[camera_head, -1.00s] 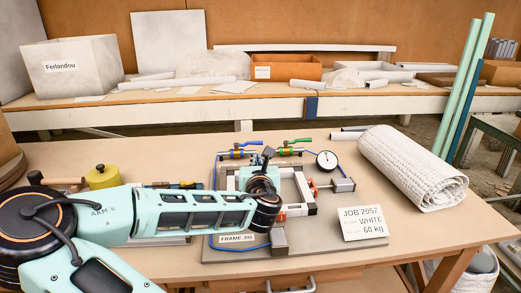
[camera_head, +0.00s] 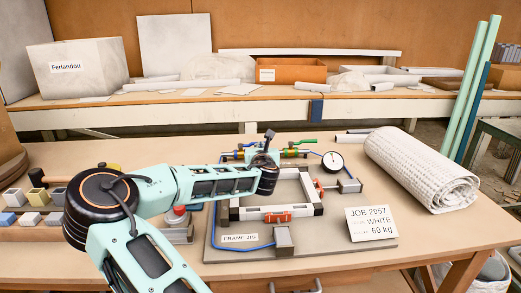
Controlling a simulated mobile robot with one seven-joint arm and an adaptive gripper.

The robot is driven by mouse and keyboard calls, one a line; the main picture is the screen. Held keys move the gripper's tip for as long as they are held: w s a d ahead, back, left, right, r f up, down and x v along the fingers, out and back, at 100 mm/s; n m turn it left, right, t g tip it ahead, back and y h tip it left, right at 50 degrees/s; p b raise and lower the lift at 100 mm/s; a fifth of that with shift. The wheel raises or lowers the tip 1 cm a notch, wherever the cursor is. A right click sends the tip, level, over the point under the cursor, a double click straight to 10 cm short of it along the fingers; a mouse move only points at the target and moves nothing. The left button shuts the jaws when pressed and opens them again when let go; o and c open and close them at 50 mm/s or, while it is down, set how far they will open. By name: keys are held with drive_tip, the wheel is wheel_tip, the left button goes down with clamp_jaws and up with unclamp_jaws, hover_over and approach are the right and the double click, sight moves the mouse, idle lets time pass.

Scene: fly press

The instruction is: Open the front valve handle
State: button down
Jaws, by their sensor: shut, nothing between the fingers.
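A frame jig (camera_head: 240,238) lies on the bench with a white and black frame on it. Along its back edge is a valve with a blue handle (camera_head: 246,145), just left of my gripper. Another valve with a green handle (camera_head: 305,141) is just right of it. I cannot tell which is the front valve. My gripper (camera_head: 269,134) is small and dark, shut and empty, pointing away at the back of the jig between the two handles. My wrist hides the jig's back left part. I cannot tell whether the gripper touches a valve.
A round gauge (camera_head: 332,161) stands right of the valves. Orange-red parts sit on the frame's front (camera_head: 278,217) and right sides. A job card (camera_head: 371,225) and a white roll (camera_head: 422,168) are at right. Small coloured blocks (camera_head: 30,208) are at left. Bare bench lies in front.

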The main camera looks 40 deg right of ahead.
drive_tip(key=shift+w+d, duration=0.1)
drive_tip(key=shift+w, duration=0.05)
drive_tip(key=shift+w+d+f, duration=0.1)
drive_tip(key=shift+w+d, duration=0.15)
drive_tip(key=shift+d, duration=0.05)
drive_tip(key=shift+w+r, duration=0.1)
drive_tip(key=shift+r, duration=0.1)
idle(0.4)
